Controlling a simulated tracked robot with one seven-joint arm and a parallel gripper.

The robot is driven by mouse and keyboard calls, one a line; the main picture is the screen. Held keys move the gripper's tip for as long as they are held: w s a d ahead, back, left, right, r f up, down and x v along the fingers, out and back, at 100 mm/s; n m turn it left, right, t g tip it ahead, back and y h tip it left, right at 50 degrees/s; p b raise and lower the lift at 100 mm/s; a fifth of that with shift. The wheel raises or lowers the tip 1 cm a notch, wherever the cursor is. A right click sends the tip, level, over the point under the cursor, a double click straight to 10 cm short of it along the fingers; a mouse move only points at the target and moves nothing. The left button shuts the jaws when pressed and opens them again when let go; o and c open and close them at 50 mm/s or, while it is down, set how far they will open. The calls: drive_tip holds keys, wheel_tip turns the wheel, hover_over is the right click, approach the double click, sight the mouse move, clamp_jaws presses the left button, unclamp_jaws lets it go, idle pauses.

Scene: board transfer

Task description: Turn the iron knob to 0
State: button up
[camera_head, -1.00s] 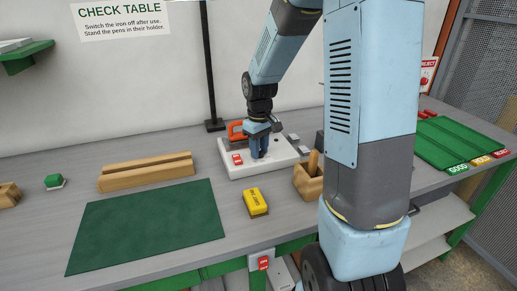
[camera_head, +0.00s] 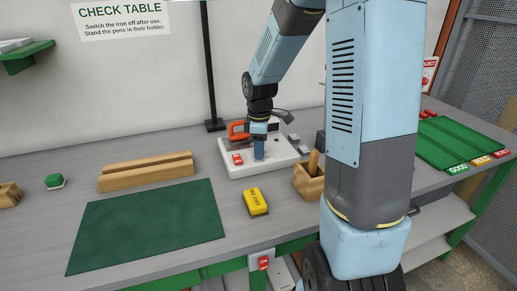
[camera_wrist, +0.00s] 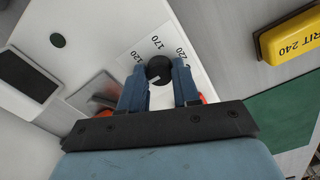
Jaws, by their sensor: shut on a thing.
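The iron knob (camera_wrist: 160,69) is a round black knob on a white station (camera_head: 230,171), with a short pale mark near its lower-left edge in the wrist view. Printed numbers, among them 120, 170 and 220, stand around it. I cannot tell which number the mark points at; the 0 is not legible. My gripper (camera_wrist: 160,75) is shut on the knob, one blue finger on either side. In the head view my gripper (camera_head: 259,155) points down at the station and hides the knob.
A red switch (camera_head: 237,159) sits on the station's front left, with an orange part (camera_head: 236,131) behind. A yellow grit block (camera_head: 255,202) and a wooden holder (camera_head: 307,185) stand in front. A green mat (camera_head: 145,225) lies at left.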

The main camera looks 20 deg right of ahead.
idle(0.3)
drive_tip(key=o, duration=1)
drive_tip(key=shift+o, duration=0.2)
wheel_tip(320, 180, up, 14)
drive_tip(key=shift+f, duration=0.1)
idle(0.4)
drive_tip(key=s+r+m+t, duration=0.2)
drive_tip(key=s+m, duration=0.4)
drive_tip(key=s, duration=0.5)
drive_tip(key=s+r+m+t, duration=0.3)
drive_tip(key=s+m, duration=0.4)
drive_tip(key=s, duration=0.5)
drive_tip(key=shift+a+r+t, duration=0.15)
drive_tip(key=shift+r+t, duration=0.15)
drive_tip(key=shift+r, duration=0.4)
